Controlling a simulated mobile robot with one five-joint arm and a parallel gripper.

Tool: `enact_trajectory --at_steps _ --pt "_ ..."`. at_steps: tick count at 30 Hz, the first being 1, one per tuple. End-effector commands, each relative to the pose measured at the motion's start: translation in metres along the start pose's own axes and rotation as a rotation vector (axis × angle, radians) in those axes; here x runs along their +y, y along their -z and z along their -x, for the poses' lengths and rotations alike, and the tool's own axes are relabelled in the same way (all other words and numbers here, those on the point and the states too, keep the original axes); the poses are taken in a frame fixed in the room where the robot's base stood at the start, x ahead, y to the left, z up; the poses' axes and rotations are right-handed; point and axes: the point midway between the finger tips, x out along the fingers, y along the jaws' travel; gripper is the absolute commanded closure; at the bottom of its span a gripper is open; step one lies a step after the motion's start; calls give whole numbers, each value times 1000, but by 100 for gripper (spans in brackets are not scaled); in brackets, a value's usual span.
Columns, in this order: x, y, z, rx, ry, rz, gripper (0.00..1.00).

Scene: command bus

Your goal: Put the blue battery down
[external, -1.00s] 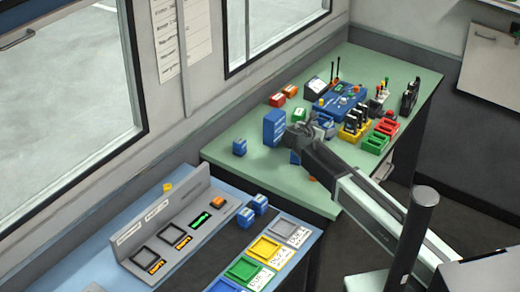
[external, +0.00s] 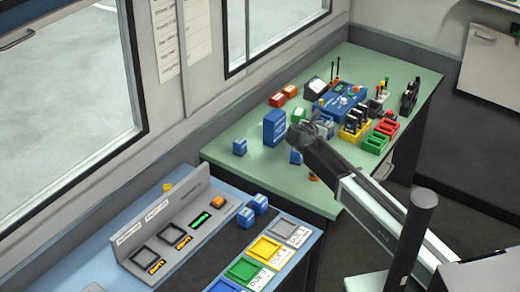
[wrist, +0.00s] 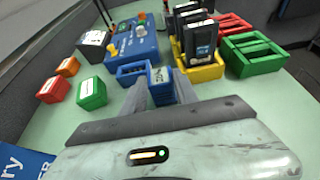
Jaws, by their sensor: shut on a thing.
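My gripper (wrist: 160,98) is shut on a blue battery (wrist: 160,86) with a pale label, seen between the two grey fingers in the wrist view. The battery is at the near edge of a small blue tray (wrist: 132,73); I cannot tell whether it is inside the tray or just in front of it. In the external view my gripper (external: 318,124) is over the green table, and the held battery is largely hidden by it.
A yellow tray (wrist: 200,72) with upright black batteries and a green tray (wrist: 256,60) stand to the right. Red, orange and green blocks (wrist: 92,96) lie left. A tall blue block (external: 274,128) and a blue battery (external: 240,147) stand nearby on the green table (external: 225,165).

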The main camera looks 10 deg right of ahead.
Motion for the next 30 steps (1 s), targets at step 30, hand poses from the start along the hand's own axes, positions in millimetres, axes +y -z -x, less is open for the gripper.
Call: enact_trajectory --at_steps 30 --pt "-124 -4 110 0 3 2 100"
